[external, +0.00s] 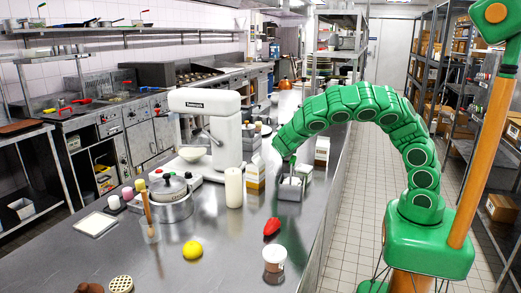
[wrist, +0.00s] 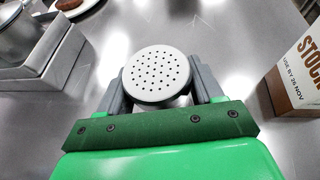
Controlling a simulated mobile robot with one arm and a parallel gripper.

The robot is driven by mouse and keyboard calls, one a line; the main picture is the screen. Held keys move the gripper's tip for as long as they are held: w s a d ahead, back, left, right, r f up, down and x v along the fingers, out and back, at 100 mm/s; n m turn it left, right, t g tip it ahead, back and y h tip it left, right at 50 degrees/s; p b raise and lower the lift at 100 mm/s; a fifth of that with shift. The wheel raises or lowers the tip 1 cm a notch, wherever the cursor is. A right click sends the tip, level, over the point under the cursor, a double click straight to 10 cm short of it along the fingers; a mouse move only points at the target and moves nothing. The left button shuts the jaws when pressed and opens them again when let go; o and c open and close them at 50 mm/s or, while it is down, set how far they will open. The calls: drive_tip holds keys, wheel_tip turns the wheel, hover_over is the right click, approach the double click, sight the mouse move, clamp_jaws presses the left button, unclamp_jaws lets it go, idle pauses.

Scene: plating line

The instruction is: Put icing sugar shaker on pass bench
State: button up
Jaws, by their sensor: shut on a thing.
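The shaker (wrist: 157,66), with a round pale lid full of small dark holes, sits between the two grey fingers of my gripper (wrist: 158,84) in the wrist view. My gripper is shut on it, and its body is mostly hidden beneath the lid. In the external view my green arm bends down to my gripper (external: 285,158) over the long steel bench (external: 235,255). I cannot make out the held shaker there, nor tell whether its base touches the steel. No label shows which surface is the pass bench.
A carton marked STOCK (wrist: 300,75) stands right of my gripper in the wrist view; a grey metal container (wrist: 35,65) is at left. In the external view a white mixer (external: 210,125), white cylinder (external: 234,187), lemon (external: 192,250) and red pepper (external: 272,227) stand around clear steel.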

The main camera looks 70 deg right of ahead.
drive_tip(key=shift+f, duration=0.1)
drive_tip(key=o, duration=1.3)
drive_tip(key=shift+c, duration=0.2)
drive_tip(key=shift+a, duration=0.1)
drive_tip(key=v, duration=1.2)
